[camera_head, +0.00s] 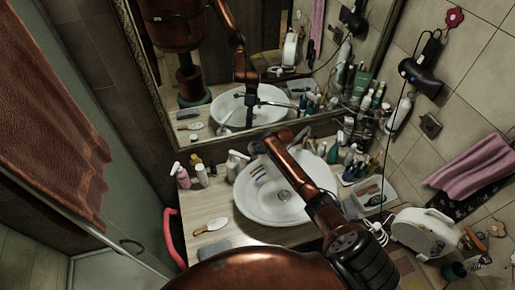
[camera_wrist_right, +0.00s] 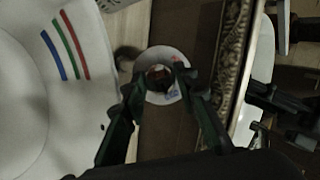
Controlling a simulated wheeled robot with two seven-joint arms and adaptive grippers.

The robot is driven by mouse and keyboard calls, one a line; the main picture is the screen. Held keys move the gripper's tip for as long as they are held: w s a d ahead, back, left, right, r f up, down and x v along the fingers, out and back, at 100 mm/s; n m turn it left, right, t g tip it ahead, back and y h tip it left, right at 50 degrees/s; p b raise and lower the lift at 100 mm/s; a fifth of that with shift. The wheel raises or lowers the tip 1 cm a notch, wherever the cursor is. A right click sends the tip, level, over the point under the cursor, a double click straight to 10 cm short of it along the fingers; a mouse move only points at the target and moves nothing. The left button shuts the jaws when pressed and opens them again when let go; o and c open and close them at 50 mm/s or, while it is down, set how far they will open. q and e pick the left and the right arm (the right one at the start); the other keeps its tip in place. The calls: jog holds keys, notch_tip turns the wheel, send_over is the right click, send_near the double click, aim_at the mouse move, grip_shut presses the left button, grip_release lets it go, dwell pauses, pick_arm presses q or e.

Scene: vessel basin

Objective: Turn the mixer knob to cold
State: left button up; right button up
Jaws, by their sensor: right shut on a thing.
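The white mixer knob (camera_wrist_right: 165,97), with small red and blue marks, shows in the wrist view. My right gripper (camera_wrist_right: 160,80) is closed around it, one dark finger on each side. A reddish-brown round part shows at the knob's centre. In the head view my right arm crosses over the white basin (camera_head: 258,207) and hides the knob and gripper. The basin also fills the left of the wrist view (camera_wrist_right: 25,90), with blue, green and red stripes beside the knob. My left gripper is not in view.
Bottles (camera_head: 183,176) stand left of the basin, and more bottles and a tray (camera_head: 372,194) stand right of it. A hairbrush (camera_head: 212,225) lies on the counter. A framed mirror (camera_head: 275,127) rises behind. A white appliance (camera_head: 425,232) is at the right.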

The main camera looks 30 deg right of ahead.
jog(key=shift+d, duration=0.1)
jog(key=o, duration=1.2)
jog(key=shift+c, duration=0.2)
jog(key=shift+r, duration=0.1)
jog(key=v, duration=1.2)
